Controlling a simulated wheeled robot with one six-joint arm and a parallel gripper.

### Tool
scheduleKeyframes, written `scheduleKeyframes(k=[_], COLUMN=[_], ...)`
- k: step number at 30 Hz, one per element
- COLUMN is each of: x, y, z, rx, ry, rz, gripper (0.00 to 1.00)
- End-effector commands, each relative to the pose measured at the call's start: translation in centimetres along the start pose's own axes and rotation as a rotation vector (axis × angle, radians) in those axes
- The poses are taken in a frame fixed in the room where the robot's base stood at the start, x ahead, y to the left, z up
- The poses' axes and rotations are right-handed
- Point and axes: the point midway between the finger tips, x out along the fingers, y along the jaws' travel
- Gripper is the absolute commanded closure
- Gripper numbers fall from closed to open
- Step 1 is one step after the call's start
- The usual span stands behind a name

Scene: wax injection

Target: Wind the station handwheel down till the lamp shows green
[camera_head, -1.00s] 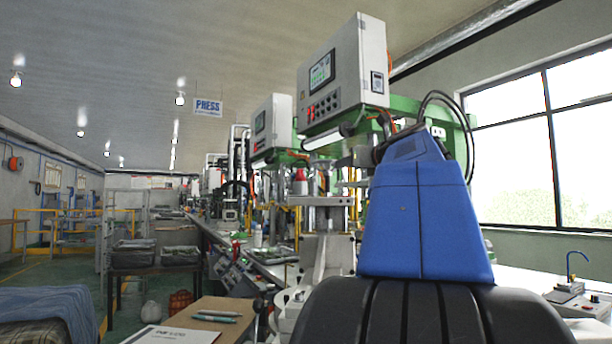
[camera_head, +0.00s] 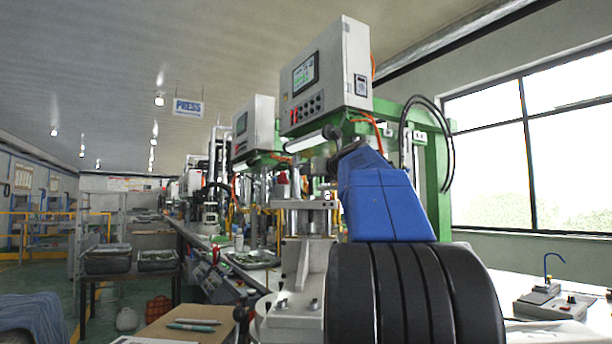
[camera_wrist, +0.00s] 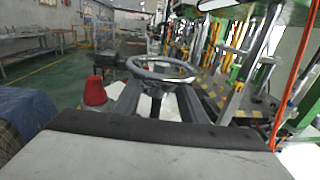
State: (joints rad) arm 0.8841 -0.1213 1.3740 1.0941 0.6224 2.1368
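The handwheel (camera_wrist: 160,68) shows in the wrist view as a grey metal ring, seen at a shallow angle, past the tips of my fingers. My gripper (camera_wrist: 157,92) points at it with its two dark fingers apart, one on each side of the picture's middle. The near rim lies at or just beyond the fingertips; I cannot tell whether they touch it. I cannot pick out the handwheel in the head view. The nearest press station has a grey control box (camera_head: 327,78) with a lit screen and red buttons. I cannot make out a green lamp.
A red cone-shaped object (camera_wrist: 95,91) stands left of my fingers in the wrist view. An orange cable (camera_wrist: 292,95) hangs at the right. In the head view, a brown board with pens (camera_head: 188,326) lies at the front, and a small bench device (camera_head: 556,300) stands at right.

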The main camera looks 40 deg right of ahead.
Motion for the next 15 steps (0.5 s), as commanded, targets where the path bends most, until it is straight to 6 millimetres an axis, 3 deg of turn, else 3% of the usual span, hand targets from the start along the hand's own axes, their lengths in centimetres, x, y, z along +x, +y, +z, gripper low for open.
scheduleKeyframes(k=[7,15], x=[3.9,5.5], y=[0.0,0.0], z=[0.0,0.0], rx=[0.001,-0.001], ry=[0.000,0.000], rz=[0.002,0.001], gripper=[0.62,0.62])
